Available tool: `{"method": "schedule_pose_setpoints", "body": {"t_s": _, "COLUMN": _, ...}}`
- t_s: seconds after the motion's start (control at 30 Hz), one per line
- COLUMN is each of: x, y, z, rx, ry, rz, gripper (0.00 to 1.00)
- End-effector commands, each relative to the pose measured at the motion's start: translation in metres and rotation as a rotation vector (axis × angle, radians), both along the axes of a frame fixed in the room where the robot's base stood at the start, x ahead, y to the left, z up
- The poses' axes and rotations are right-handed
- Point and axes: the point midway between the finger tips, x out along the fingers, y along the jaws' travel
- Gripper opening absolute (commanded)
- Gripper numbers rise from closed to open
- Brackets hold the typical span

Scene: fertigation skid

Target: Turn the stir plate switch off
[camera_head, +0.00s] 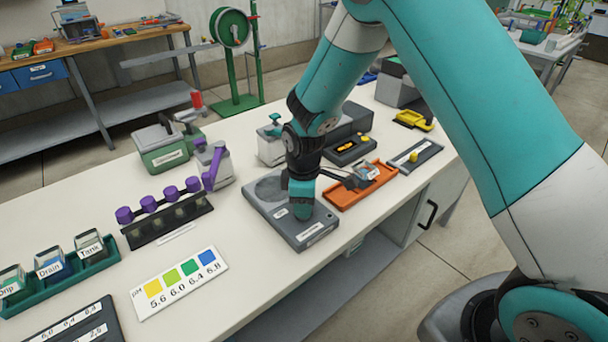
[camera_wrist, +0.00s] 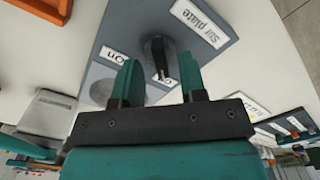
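The stir plate (camera_head: 322,222) is a flat grey unit with a round pad, lying on the white bench under my gripper (camera_head: 302,200). The plate also shows in the wrist view (camera_wrist: 222,48), with a white name label. Its switch, a dark knob (camera_wrist: 157,50), stands beyond and between the two teal fingers of my gripper (camera_wrist: 159,65). The fingers are apart, one on each side of the knob; I cannot tell whether they touch it. An "On" label (camera_wrist: 113,55) is left of the knob. Another label below it is partly hidden. In the head view my gripper hides the switch.
An orange tray (camera_head: 350,192) lies right of the plate. A purple-knobbed rack (camera_head: 165,222) and a pH colour card (camera_head: 180,282) are to the left. A green-grey case (camera_head: 165,150) and a dark device (camera_head: 350,150) stand behind. Bare bench lies in front of the plate.

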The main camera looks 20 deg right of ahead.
Motion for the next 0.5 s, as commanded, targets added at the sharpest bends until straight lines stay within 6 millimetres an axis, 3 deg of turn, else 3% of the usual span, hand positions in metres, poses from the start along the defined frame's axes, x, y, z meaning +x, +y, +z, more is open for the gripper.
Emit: {"method": "schedule_pose_setpoints", "body": {"t_s": 0.5, "x": 0.0, "y": 0.0, "z": 0.123, "rx": 0.001, "ry": -0.005, "rz": 0.0, "gripper": 0.38}}
